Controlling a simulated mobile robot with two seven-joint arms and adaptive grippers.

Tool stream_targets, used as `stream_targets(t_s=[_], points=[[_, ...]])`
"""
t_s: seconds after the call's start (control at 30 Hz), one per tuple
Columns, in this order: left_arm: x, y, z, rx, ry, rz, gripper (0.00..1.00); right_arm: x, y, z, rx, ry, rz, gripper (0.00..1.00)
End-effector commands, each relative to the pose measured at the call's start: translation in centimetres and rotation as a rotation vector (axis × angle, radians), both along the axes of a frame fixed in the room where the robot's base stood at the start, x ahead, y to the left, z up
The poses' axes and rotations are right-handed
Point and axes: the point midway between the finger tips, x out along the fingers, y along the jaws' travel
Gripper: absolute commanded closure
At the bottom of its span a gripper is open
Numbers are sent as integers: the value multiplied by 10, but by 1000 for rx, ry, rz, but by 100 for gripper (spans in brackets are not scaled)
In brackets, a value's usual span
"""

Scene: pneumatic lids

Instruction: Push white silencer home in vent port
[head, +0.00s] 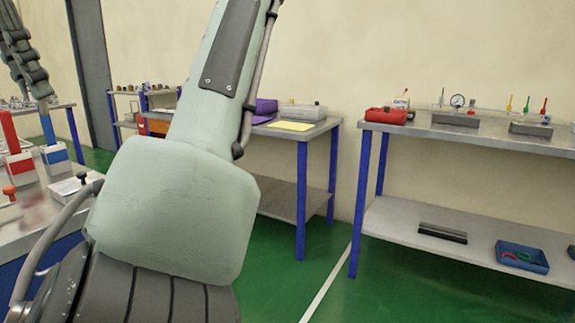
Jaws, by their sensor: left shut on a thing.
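My left gripper (41,94) shows at the upper left, with dark, segmented grey-green fingers pointing down. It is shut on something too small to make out. Its tips line up in the picture with the top of a blue post (47,128) over a blue and white box (55,157). I cannot tell whether they touch. I cannot make out the white silencer or the vent port. A large pale green link of my own arm covers the middle of the view. My right gripper is out of view.
A red post (8,132) stands on a red and white box (19,165). Green floor (310,265) is open between benches.

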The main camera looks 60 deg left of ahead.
Motion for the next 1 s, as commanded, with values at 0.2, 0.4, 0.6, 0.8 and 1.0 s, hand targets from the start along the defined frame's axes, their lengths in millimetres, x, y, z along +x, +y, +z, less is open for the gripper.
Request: stream_targets(t_s=[0.2, 0.4, 0.6, 0.8, 1.0], points=[[-7, -11, 10, 1, -2, 6, 100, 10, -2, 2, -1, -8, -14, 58], [-9, -15, 12, -1, -1, 8, 100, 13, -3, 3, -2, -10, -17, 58], [-9, -15, 12, 0, -2, 8, 100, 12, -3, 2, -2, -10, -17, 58], [-7, -11, 10, -1, -1, 6, 100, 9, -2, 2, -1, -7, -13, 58], [2, 3, -3, -3, 2, -1, 100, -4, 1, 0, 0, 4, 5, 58]])
